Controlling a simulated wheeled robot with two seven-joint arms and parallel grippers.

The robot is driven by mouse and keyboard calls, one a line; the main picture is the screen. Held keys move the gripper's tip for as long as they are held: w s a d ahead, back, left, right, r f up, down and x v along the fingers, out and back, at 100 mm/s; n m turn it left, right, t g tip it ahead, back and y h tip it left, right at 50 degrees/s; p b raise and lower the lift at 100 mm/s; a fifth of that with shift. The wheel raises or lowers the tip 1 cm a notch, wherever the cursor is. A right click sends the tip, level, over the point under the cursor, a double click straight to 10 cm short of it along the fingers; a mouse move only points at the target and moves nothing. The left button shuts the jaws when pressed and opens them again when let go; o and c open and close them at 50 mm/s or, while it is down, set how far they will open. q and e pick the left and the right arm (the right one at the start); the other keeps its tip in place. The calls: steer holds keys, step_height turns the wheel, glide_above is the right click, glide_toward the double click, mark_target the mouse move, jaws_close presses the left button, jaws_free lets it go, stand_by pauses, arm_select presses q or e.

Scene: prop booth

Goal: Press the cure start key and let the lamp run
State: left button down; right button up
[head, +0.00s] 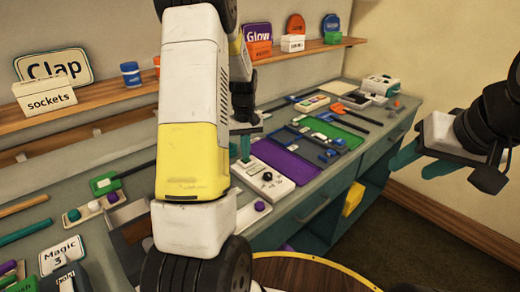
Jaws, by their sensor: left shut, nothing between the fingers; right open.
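My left gripper (245,150) is shut and empty, its teal fingers pointing down over the bench behind my own arm. Just below its tips is a white control box (262,180) with a black knob and small dark marks. I cannot tell whether the fingertips touch it. Another white panel with a purple button (259,206) lies nearer, partly hidden by my arm. I cannot make out which key is the cure start key, nor a lit lamp. My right gripper (422,160) is open and empty at the right, clear of the bench over the floor.
The bench (315,205) holds a purple mat (288,162), a green mat (325,130) and several small tools. A white machine (381,85) stands at the far end. Shelves with signs and boxes (48,97) line the wall. A round wooden top (310,272) is in front.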

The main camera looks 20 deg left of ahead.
stand_by(0.3)
arm_select(q)
step_height(320, 180, up, 8)
stand_by(0.8)
stand_by(0.4)
steer(key=s+d+r+m+t, duration=0.2)
steer(key=s+d+r, duration=0.2)
steer(key=s, duration=0.4)
steer(key=s+d+r+m+t+h, duration=0.1)
steer(key=s+d+r, duration=0.3)
steer(key=s, duration=0.4)
steer(key=s+d+r+m+t+h, duration=0.1)
steer(key=s+d+r+m+t, duration=0.2)
steer(key=s+d+r, duration=0.2)
steer(key=s, duration=0.3)
steer(key=shift+d, duration=0.1)
stand_by(3.6)
